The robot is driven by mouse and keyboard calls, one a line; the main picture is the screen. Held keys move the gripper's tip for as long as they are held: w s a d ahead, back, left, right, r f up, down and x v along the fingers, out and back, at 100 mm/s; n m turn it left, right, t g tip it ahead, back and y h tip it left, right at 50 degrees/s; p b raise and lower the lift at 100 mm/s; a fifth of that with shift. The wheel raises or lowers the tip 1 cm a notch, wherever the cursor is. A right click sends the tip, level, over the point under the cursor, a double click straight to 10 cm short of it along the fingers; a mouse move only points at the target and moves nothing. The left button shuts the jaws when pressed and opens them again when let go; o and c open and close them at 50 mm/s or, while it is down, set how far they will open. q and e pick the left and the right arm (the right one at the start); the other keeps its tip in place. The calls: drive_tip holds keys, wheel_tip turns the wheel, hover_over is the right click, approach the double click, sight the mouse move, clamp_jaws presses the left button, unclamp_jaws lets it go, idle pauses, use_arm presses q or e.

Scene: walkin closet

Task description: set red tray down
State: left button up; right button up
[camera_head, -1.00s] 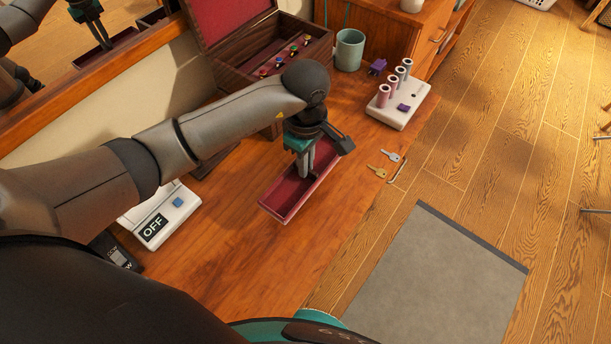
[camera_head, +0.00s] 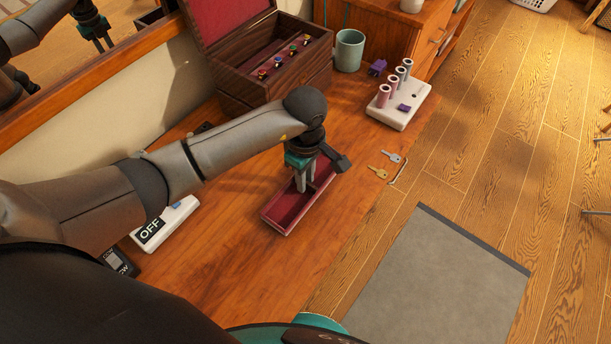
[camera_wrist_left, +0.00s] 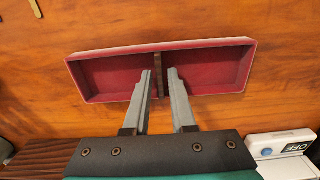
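The red tray (camera_head: 286,211) is a shallow, long box with a red lining and a thin divider across its middle. It appears to lie flat on the wooden desk, and it also shows in the left wrist view (camera_wrist_left: 112,75). My left gripper (camera_head: 306,184) points down into the tray. In the left wrist view its two fingers (camera_wrist_left: 160,75) stand on either side of the brown divider (camera_wrist_left: 160,66), with a narrow gap showing, so it looks open. The fingertips' exact depth is hard to judge. My right gripper is not in view.
An open wooden jewellery box (camera_head: 275,60) stands behind the tray, with a green mug (camera_head: 349,50) beside it. A white holder (camera_head: 400,107) with several cylinders and small keys (camera_head: 378,172) are to the right. A white OFF device (camera_head: 165,224) is at left. The desk in front is clear.

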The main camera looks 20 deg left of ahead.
use_arm(q)
drive_tip(key=shift+o, duration=0.9)
drive_tip(key=shift+r, duration=0.1)
drive_tip(key=shift+r, duration=0.35)
wheel_tip(320, 180, up, 11)
drive_tip(key=p, duration=0.2)
drive_tip(key=shift+r, duration=0.2)
